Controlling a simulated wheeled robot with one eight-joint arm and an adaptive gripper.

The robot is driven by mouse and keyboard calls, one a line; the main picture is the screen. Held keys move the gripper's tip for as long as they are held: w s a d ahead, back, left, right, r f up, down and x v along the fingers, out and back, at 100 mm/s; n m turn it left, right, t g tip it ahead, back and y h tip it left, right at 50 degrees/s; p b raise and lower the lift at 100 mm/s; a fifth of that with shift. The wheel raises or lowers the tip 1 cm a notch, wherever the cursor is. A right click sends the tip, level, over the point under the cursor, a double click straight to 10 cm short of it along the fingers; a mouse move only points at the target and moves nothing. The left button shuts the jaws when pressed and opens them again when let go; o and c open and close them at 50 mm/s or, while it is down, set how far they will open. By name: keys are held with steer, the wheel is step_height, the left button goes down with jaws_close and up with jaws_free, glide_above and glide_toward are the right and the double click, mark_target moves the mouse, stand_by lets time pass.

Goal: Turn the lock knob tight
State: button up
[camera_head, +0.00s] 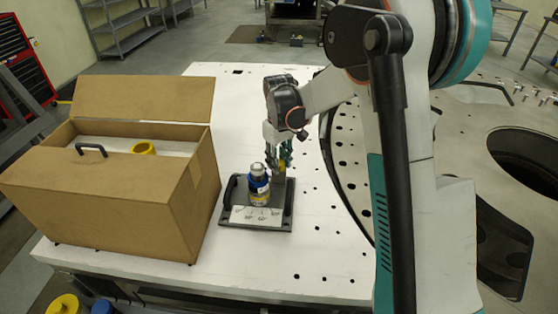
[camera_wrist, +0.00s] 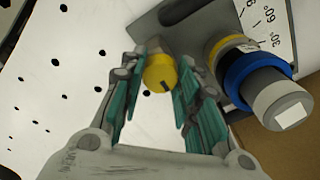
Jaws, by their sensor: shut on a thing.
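The lock knob is yellow with a dark mark, and shows in the wrist view (camera_wrist: 160,74) at the near corner of the grey plate. My gripper (camera_wrist: 160,85) has its green-padded fingers on both sides of the knob, shut on it. In the head view my gripper (camera_head: 278,165) points down at the plate's back right, and its fingers hide the knob. The turret, with blue and yellow rings and a grey top, stands on the plate beside my gripper in the head view (camera_head: 259,185) and in the wrist view (camera_wrist: 255,75).
The grey turret plate (camera_head: 278,220) with a white angle scale (camera_head: 255,215) lies on the white perforated table (camera_head: 320,255). An open cardboard box (camera_head: 110,205) stands to the left. The table front is clear.

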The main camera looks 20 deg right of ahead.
steer(key=o, duration=1.1)
steer(key=shift+r, duration=0.1)
step_height(320, 180, up, 12)
steer(key=shift+f, duration=0.1)
